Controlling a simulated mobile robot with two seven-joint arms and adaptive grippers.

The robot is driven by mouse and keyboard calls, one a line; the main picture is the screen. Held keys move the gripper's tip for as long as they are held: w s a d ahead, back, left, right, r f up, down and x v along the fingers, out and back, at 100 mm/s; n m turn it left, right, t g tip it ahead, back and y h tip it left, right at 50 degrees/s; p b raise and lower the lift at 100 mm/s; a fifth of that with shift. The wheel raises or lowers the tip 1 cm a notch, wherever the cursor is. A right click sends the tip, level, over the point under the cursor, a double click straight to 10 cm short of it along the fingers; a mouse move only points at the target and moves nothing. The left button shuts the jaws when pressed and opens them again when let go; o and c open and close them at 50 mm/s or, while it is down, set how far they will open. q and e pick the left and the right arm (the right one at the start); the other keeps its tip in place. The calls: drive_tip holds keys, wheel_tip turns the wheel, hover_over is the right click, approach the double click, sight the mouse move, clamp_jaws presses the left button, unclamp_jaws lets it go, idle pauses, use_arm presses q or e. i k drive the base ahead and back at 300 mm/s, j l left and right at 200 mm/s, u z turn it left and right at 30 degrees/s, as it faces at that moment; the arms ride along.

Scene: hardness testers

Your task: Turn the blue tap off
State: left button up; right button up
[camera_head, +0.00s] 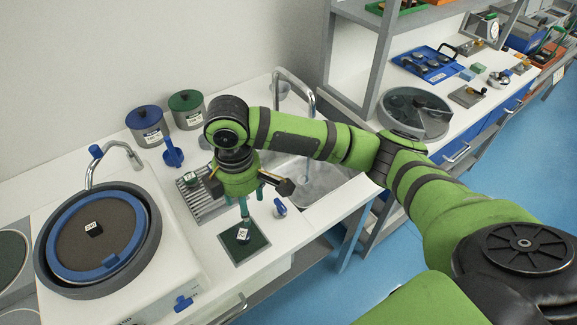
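Blue handles show in several places. A small blue lever (280,208) sits on the counter by the sink's front left corner, just below and right of my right gripper. A curved metal tap (118,147) with a blue knob (96,151) stands behind the round grinding wheel at left. A second metal tap (300,84) arches over the sink (322,182), with what looks like a thin stream below its spout. My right gripper (250,190) points down over the counter left of the sink, its dark fingers spread apart, nothing clearly held. My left gripper is not in view.
A blue-rimmed wheel basin (150,225) stands at left, with a blue knob (183,302) on its front. A dark green square pad (243,241) lies below my gripper. Blue (148,126) and green-lidded pots (187,110) stand behind. My arm crosses in front of the sink.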

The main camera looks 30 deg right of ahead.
sight(281, 208)
drive_tip(key=z, duration=1.1)
